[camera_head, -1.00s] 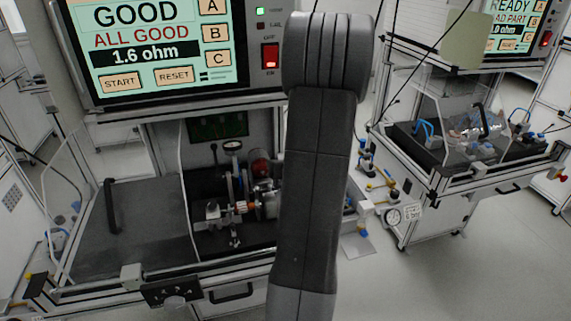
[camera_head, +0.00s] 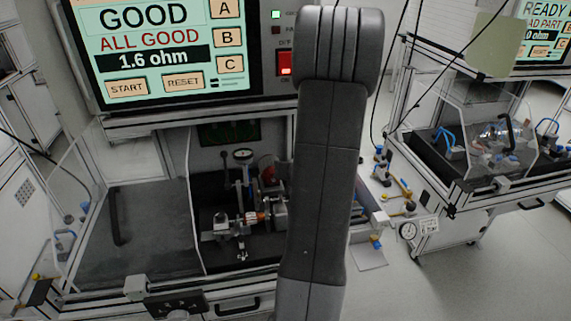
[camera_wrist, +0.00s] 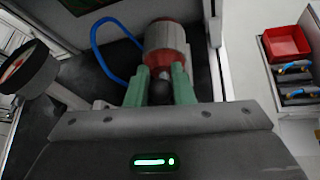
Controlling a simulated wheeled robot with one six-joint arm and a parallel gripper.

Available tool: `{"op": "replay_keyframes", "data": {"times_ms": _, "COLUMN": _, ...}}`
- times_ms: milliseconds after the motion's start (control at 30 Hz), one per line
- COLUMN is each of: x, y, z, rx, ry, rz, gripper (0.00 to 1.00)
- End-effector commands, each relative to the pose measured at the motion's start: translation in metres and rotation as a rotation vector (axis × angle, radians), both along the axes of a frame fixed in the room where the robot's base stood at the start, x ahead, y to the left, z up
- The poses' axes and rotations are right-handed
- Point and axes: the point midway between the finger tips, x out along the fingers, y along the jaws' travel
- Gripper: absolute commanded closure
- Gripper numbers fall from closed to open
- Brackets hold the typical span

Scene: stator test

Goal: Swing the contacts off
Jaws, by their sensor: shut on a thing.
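In the wrist view, the two green fingertips of my gripper (camera_wrist: 160,88) are closed on a dark round knob (camera_wrist: 160,93). Whatever the knob is fixed to is hidden below the gripper body. A red and grey cylinder (camera_wrist: 165,45) stands just beyond the fingertips. In the head view, the test fixture (camera_head: 222,228) sits in the open bay, with a copper-coloured part (camera_head: 256,217) in its middle. My own arm covers the fixture's right side, so my gripper and the knob are hidden there. I cannot tell whether the contacts touch the part.
The screen (camera_head: 165,50) reads GOOD, ALL GOOD, 1.6 ohm. A round gauge (camera_wrist: 27,72) is close at left in the wrist view, and a blue hose (camera_wrist: 105,45) loops behind. A red bin (camera_wrist: 287,43) is at right. A clear guard (camera_head: 90,190) stands left of the bay.

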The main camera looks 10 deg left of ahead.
Motion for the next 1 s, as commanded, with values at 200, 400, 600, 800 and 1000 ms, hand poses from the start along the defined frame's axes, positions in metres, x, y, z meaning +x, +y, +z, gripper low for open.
{"op": "replay_keyframes", "data": {"times_ms": 200, "x": -0.003, "y": -0.001, "z": -0.005, "rx": -0.006, "ry": 0.014, "rz": -0.003, "gripper": 1.0}}
{"op": "replay_keyframes", "data": {"times_ms": 400, "x": -0.003, "y": -0.001, "z": -0.005, "rx": -0.007, "ry": 0.016, "rz": -0.002, "gripper": 1.0}}
{"op": "replay_keyframes", "data": {"times_ms": 600, "x": -0.003, "y": -0.001, "z": -0.004, "rx": -0.005, "ry": 0.013, "rz": -0.002, "gripper": 0.6}}
{"op": "replay_keyframes", "data": {"times_ms": 800, "x": -0.003, "y": -0.001, "z": -0.002, "rx": -0.004, "ry": 0.01, "rz": -0.001, "gripper": 0.6}}
{"op": "replay_keyframes", "data": {"times_ms": 1000, "x": -0.014, "y": -0.009, "z": 0.007, "rx": -0.003, "ry": 0.006, "rz": -0.003, "gripper": 0.6}}
